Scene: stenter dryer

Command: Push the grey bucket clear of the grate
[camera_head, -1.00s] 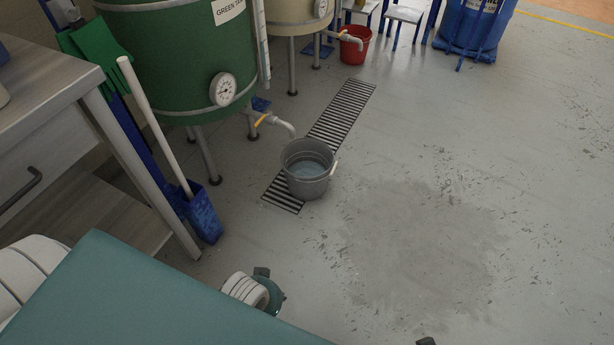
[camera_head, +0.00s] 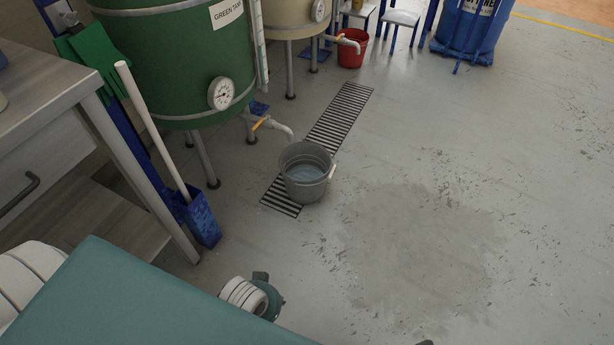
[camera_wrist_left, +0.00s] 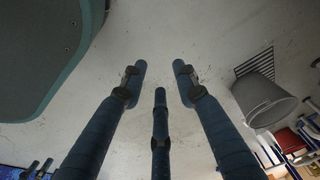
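The grey bucket (camera_head: 307,185) stands upright on the near part of the slatted floor grate (camera_head: 340,115), with water in it and its light handle at the right. It covers part of the slats. A tank's tap is just above and behind it. In the left wrist view the bucket (camera_wrist_left: 262,98) is at the right, beside the visible grate (camera_wrist_left: 256,65). My left gripper (camera_wrist_left: 160,72) has its fingers spread over bare floor, empty and apart from the bucket. The head view shows part of my arm at the bottom, but no clear gripper. My right gripper is not seen.
The green tank (camera_head: 180,60) and its legs stand behind and left of the bucket. A blue holder (camera_head: 203,218) with a pale stick is by the workbench (camera_head: 60,90) at left. A red bucket (camera_head: 352,50) is farther back. The floor to the right is open.

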